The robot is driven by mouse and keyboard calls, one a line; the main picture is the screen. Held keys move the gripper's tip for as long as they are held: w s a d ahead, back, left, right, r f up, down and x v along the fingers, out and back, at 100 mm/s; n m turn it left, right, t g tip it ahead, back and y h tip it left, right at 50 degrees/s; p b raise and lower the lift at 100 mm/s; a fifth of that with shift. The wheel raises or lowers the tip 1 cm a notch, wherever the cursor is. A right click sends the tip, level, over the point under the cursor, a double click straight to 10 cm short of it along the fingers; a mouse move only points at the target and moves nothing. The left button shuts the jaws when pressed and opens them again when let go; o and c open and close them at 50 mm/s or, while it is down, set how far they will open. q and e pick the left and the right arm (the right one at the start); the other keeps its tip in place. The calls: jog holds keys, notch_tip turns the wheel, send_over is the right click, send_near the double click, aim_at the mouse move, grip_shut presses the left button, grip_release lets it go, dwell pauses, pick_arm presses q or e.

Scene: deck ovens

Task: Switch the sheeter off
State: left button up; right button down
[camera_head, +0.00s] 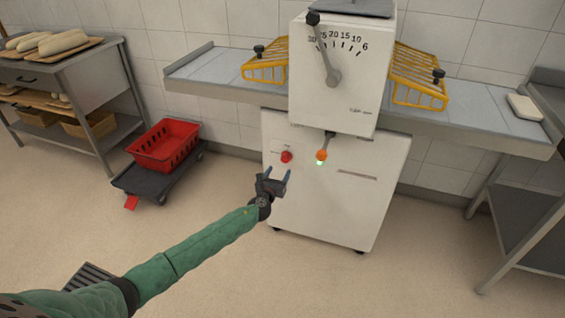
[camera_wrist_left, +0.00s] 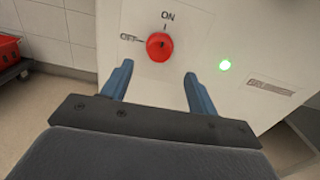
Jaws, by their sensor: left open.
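The white sheeter (camera_head: 335,200) stands against the wall. Its round red switch knob (camera_head: 286,156) is on the lower front panel; in the left wrist view the red knob (camera_wrist_left: 159,46) has ON printed above it and OFF to its left. Which mark the knob points to is too small to tell. My left gripper (camera_head: 277,174) is open and empty in front of the panel. In the wrist view its blue fingers stand apart just below the knob, not closed on it. My right gripper is not in view.
An orange-tipped lever (camera_head: 321,155) sticks out beside the lamp. Yellow guards (camera_head: 418,80) and belt tables (camera_head: 220,72) extend to both sides above. A red crate (camera_head: 165,145) on a dark dolly stands left. The floor before the sheeter is clear.

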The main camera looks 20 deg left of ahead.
aim_at(285, 161)
pick_arm(q)
jog(key=w, duration=0.5)
jog(key=shift+w, duration=0.4)
jog(key=shift+w+b, duration=0.3)
jog(key=shift+w, duration=0.7)
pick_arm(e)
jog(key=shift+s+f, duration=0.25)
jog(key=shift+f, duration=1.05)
pick_arm(q)
jog(key=shift+d, duration=0.1)
jog(key=shift+c, duration=0.2)
jog(key=c, duration=0.9)
